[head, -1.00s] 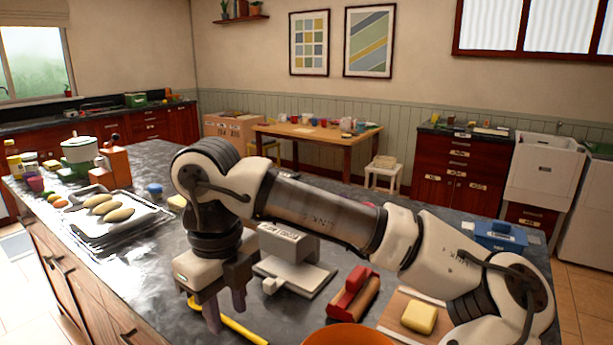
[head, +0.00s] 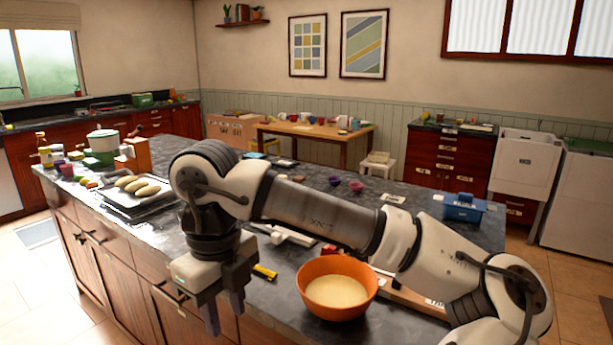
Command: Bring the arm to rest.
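My arm (head: 325,212) reaches across the head view from the lower right, bent at the elbow, with its wrist hanging down at the left. My gripper (head: 224,314) points down in front of the counter's near edge. Its two dark fingers are apart, and nothing shows between them. It appears clear of the counter and cabinet fronts.
An orange bowl (head: 338,288) with pale contents stands on the dark counter (head: 150,226), right of my gripper. A yellow object (head: 264,271) lies between them. A tray (head: 113,202) of loaves is at the left. Open floor (head: 40,290) shows at the lower left.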

